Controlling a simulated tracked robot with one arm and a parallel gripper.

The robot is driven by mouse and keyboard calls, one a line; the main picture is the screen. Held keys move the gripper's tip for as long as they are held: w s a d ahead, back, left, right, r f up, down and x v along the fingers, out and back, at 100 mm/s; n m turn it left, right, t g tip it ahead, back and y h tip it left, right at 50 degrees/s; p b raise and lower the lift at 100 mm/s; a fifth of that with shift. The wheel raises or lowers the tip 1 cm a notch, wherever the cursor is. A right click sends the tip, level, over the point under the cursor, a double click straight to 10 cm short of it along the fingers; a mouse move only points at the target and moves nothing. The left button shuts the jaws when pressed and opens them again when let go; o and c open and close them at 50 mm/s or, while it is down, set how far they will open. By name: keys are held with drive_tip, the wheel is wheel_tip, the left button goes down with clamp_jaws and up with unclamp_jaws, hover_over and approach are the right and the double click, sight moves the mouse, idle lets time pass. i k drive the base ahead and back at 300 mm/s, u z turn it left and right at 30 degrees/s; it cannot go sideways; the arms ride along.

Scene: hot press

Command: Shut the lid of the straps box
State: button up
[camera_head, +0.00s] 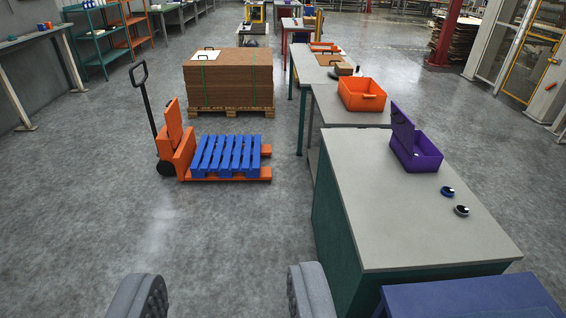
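A purple box (425,163) stands on the grey worktop (410,225) of the near green cabinet, right of the middle. Its lid (402,127) stands up at its left side, so the box is open. An orange box (366,103) stands on the bench behind it. No label can be read, so I cannot tell for certain which is the straps box. My gripper (225,296) shows as two dark grey fingers at the bottom edge, wide apart with only floor between them. It is well to the near left of both boxes.
Two small rolls, one blue (447,191) and one dark (461,210), lie near the purple box. An orange pallet truck (184,151) with a blue pallet (227,154) stands left. A stack of brown boards (228,82) is behind it. Grey floor is clear in front.

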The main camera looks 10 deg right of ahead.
sight(403, 129)
drive_tip(key=i, duration=1.45)
drive_tip(key=z, duration=1.25)
drive_tip(key=k, duration=0.5)
drive_tip(key=u, duration=0.9)
drive_tip(key=i, duration=1.3)
drive_tip(key=z, duration=0.25)
